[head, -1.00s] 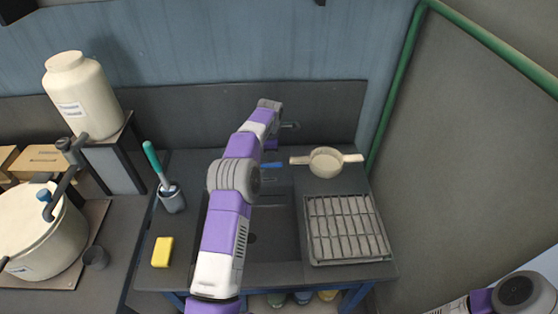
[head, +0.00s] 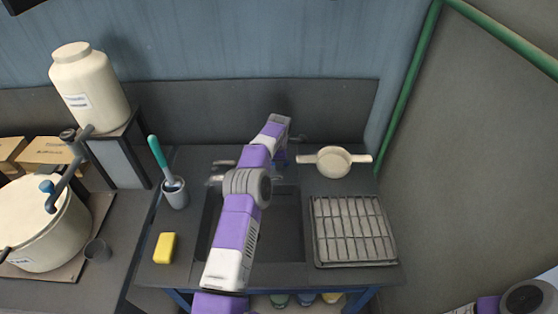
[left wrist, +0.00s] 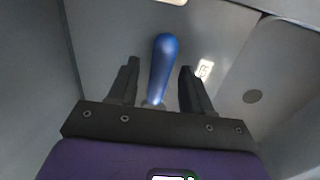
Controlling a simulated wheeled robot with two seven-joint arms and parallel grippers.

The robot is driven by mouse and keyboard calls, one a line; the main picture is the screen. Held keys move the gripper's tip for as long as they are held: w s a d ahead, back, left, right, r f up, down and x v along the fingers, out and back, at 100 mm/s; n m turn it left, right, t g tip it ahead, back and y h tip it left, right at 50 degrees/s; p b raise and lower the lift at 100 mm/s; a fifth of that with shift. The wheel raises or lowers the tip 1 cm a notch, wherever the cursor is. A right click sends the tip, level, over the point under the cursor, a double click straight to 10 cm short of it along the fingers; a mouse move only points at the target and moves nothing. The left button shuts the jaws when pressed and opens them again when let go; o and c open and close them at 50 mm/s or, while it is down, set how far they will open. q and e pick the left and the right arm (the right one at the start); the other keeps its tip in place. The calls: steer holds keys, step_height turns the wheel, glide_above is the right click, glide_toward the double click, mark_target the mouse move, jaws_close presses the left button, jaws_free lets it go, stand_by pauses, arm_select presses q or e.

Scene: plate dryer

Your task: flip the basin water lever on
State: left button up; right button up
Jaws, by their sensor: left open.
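The blue lever (left wrist: 163,65) stands up between the two dark fingers of my left gripper (left wrist: 160,75) in the left wrist view. The gripper is open around it, with a visible gap on each side. In the head view my left arm reaches over the dark basin (head: 282,225) to its back edge. The arm largely hides the gripper and lever there. My right gripper is out of view; only part of my right arm shows at the bottom right corner.
A drying rack (head: 352,230) and a pale strainer (head: 334,162) are right of the basin. A yellow sponge (head: 164,247) and a brush cup (head: 174,194) are at its left. A large pot (head: 40,235) stands further left. A green-framed panel (head: 470,150) bounds the right.

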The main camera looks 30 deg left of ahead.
arm_select(q)
jaws_close()
